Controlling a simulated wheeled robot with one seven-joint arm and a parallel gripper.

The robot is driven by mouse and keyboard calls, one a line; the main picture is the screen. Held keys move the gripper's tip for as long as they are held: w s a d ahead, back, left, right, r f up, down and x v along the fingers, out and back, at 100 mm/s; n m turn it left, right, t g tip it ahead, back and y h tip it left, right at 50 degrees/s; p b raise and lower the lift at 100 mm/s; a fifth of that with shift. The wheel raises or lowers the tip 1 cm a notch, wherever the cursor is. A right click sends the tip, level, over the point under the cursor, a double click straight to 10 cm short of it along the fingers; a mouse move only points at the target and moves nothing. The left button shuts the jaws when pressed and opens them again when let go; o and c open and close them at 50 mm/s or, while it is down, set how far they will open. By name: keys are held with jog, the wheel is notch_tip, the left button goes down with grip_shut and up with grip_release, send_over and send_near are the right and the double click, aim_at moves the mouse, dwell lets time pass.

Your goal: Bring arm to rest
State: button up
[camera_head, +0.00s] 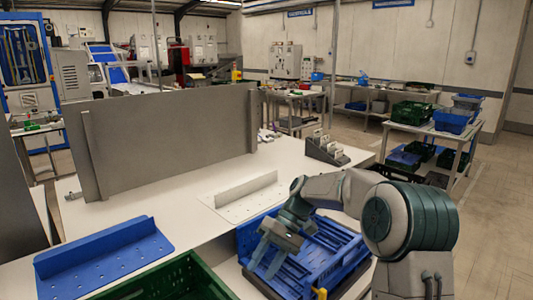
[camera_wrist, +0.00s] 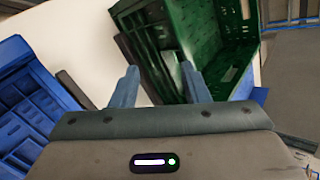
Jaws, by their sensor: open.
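My gripper (camera_head: 262,262) is over the left part of a blue crate (camera_head: 345,262) in the head view, with its fingers pointing down and to the left. In the wrist view my gripper (camera_wrist: 159,76) shows two separated grey-blue fingers with nothing held between them. My arm is bent, with the elbow raised at the right of the head view. The wrist view shows a green crate (camera_wrist: 240,58) beyond the fingertips and a blue crate (camera_wrist: 42,100) at the left. I cannot tell whether the fingers touch any crate.
A green crate (camera_head: 165,278) stands at the bottom of the head view. A blue angled plate (camera_head: 102,260) and a white one (camera_head: 245,192) lie on the white table (camera_head: 180,205). A grey panel (camera_head: 165,140) stands behind them. A side table with crates (camera_head: 410,112) is at the right.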

jog(key=s+d+r+m+t+h+p, duration=0.1)
jog(key=s+d+m+t+h, duration=0.1)
jog(key=s+d, duration=0.5)
jog(key=s+d+r+m+t+h+p, duration=0.1)
jog(key=s+d+r+m+t+h, duration=0.1)
jog(key=s+d+t, duration=0.5)
jog(key=s+d+m+h, duration=0.1)
jog(key=s+h, duration=0.1)
jog(key=s, duration=0.4)
jog(key=shift+s+d+t+h, duration=0.15)
jog(key=shift+d+t+h, duration=0.1)
jog(key=shift+t+h, duration=0.05)
